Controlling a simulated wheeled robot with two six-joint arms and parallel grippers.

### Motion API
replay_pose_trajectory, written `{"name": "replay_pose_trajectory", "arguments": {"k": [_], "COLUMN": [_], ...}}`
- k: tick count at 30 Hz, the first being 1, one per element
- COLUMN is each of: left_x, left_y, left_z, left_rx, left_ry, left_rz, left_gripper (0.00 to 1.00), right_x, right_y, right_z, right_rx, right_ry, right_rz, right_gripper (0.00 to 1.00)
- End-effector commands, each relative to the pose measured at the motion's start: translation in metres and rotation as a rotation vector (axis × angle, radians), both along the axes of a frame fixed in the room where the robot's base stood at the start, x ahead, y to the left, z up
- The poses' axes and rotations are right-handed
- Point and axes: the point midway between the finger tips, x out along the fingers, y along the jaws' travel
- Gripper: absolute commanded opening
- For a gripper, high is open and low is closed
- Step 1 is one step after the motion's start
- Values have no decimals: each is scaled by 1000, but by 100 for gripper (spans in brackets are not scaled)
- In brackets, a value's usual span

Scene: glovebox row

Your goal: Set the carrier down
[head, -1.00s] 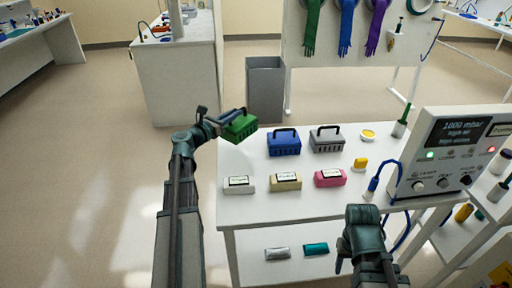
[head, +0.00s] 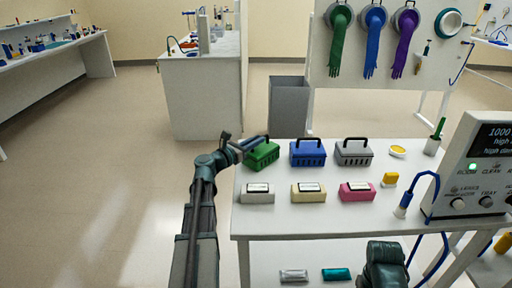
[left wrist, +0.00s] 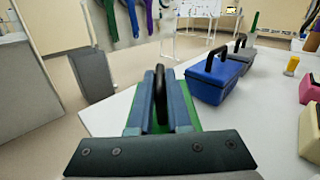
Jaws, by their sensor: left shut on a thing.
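The green carrier (head: 261,156) is at the back left corner of the white table (head: 300,220), in line with the other carriers. My left gripper (head: 256,142) is shut on its black handle. In the left wrist view the dark handle (left wrist: 160,95) stands between the two blue-grey fingers, with the green body (left wrist: 190,112) below them. The carrier looks upright and at table level; whether its base touches the table is hidden. My right gripper (head: 385,265) shows only in part at the bottom of the head view, and its fingertips cannot be made out.
A blue carrier (head: 308,153) and a grey carrier (head: 354,152) stand to the right of the green one. White (head: 257,193), cream (head: 308,193) and pink (head: 356,192) labelled blocks sit in front. A grey bin (head: 289,105) stands on the floor behind the table.

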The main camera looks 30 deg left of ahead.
Motion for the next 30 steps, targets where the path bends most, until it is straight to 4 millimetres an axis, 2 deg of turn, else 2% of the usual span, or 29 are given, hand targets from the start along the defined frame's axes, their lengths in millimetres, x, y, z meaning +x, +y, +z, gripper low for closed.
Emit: {"name": "replay_pose_trajectory", "arguments": {"k": [8, 9, 14, 24, 30], "left_x": [0, 0, 0, -2, -32], "left_y": [0, 0, 0, 0, 7], "left_z": [0, -1, -1, 1, 1], "left_rx": [0, 1, 1, 1, 1], "left_ry": [1, 2, 2, 1, 1], "left_rz": [1, 1, 1, 1, 4], "left_gripper": [0, 18, 46, 46, 46], "right_x": [0, 0, 0, 0, 0], "right_y": [0, 0, 0, 0, 0], "right_z": [0, -1, 0, 2, 1], "right_rx": [0, 0, 0, 0, 0], "right_ry": [0, 0, 0, 0, 0], "right_rz": [0, 0, 0, 0, 0], "right_gripper": [50, 50, 50, 50, 50]}}
